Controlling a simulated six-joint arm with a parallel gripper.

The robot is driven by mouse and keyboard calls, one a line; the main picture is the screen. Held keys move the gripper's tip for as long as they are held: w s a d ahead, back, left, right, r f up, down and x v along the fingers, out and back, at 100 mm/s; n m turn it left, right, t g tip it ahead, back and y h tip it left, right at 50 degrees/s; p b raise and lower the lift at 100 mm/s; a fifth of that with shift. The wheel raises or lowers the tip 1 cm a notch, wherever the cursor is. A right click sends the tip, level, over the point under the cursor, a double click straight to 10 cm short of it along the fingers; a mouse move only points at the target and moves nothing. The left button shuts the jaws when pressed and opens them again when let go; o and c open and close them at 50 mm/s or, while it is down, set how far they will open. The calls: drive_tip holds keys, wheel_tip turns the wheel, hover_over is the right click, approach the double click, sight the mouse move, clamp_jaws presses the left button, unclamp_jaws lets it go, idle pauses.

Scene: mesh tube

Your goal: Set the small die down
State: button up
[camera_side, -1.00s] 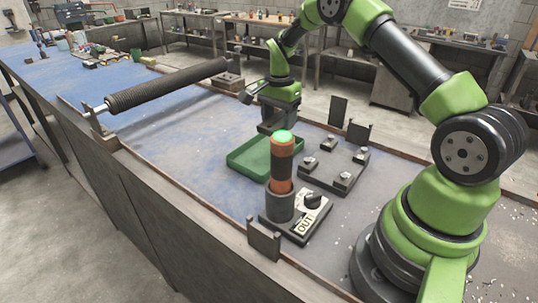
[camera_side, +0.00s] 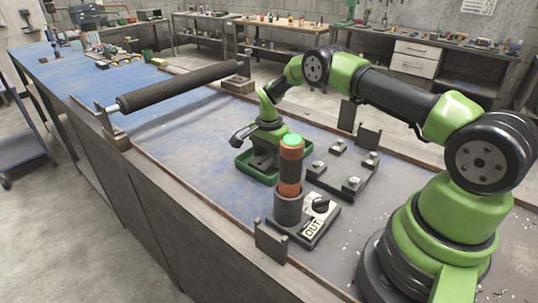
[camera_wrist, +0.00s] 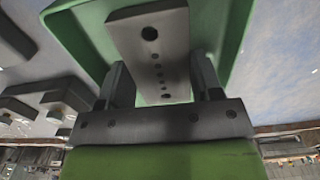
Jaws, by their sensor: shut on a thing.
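The small die (camera_wrist: 152,48) shows in the wrist view as a grey metal bar with a large hole at one end and a row of smaller holes. My gripper (camera_wrist: 165,85) is shut on it, one finger on each side. In the side view my gripper (camera_side: 263,158) is low over the green tray (camera_side: 243,170), its lower end inside the tray's outline. The tray also shows in the wrist view (camera_wrist: 85,35) behind the die. I cannot tell whether the die touches the tray's floor. In the side view the die cannot be made out clearly.
An upright orange and black cylinder with a green top (camera_side: 290,165) stands in front of the tray, on a base marked OUT (camera_side: 312,228). A dark fixture plate with several bolts (camera_side: 342,170) lies to the right. A black roller (camera_side: 185,86) spans the left.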

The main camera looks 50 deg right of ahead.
drive_tip(key=shift+f, duration=0.1)
drive_tip(key=o, duration=1.3)
drive_tip(key=shift+f, duration=0.15)
wheel_tip(320, 180, up, 12)
drive_tip(key=r, duration=0.1)
wheel_tip(320, 180, up, 11)
drive_tip(key=n+t, duration=0.2)
drive_tip(key=n, duration=0.1)
hover_over(269, 157)
drive_tip(key=s+a, duration=0.3)
drive_tip(key=a, duration=0.2)
drive_tip(key=s+a+r+n+t, duration=0.1)
drive_tip(key=s+a+r+n, duration=0.25)
drive_tip(key=r, duration=0.25)
drive_tip(key=s+a+r+n+t, duration=0.1)
drive_tip(key=s+a+n, duration=0.1)
drive_tip(key=s, duration=0.4)
drive_tip(key=s+a+n+t+y, duration=0.1)
drive_tip(key=s+a+n, duration=0.1)
drive_tip(key=s, duration=0.5)
drive_tip(key=s+a+r+n+t+y, duration=0.1)
drive_tip(key=s+a+n+t, duration=0.1)
drive_tip(key=s, duration=0.5)
drive_tip(key=shift+r+n, duration=0.35)
drive_tip(key=shift+n, duration=0.4)
